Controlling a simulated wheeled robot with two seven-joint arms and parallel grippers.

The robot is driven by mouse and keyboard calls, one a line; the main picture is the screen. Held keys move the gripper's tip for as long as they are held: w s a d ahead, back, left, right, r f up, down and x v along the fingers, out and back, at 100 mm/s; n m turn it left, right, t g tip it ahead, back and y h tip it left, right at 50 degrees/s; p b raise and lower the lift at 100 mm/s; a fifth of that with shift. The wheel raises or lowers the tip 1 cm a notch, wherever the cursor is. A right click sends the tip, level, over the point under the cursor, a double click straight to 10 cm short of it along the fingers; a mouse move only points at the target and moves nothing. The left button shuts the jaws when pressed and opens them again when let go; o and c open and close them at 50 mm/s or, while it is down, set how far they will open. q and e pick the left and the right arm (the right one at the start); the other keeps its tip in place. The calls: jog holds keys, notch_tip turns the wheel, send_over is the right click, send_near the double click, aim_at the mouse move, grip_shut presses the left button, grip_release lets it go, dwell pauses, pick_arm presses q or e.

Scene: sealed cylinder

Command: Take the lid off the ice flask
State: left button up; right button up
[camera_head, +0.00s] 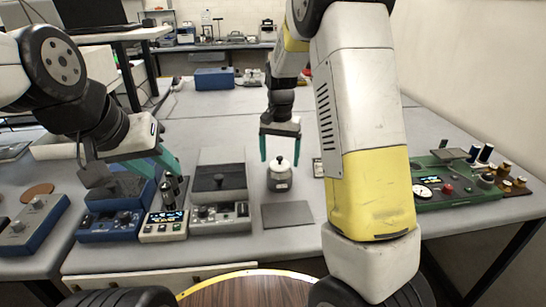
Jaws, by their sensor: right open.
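The ice flask (280,184) is a small grey-white canister standing upright on the grey table, left of my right forearm. Its rounded lid (280,168) with a dark knob on top sits on it. My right gripper (280,160) has two teal fingers pointing down, spread apart, with the lid's knob between their tips in the picture. It looks open and empty; whether it is above or behind the lid is hard to tell. My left gripper (166,160), also teal-fingered, is over the instruments at the left; its finger gap is not clear.
A grey box device (220,182) stands left of the flask, with blue and beige instruments (110,222) further left. A flat grey plate (287,215) lies in front of the flask. A green panel (450,185) is at the right. The table behind is mostly clear.

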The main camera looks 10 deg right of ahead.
jog(key=shift+f, duration=0.25)
jog(key=c, duration=1.4)
jog(key=shift+r, duration=0.1)
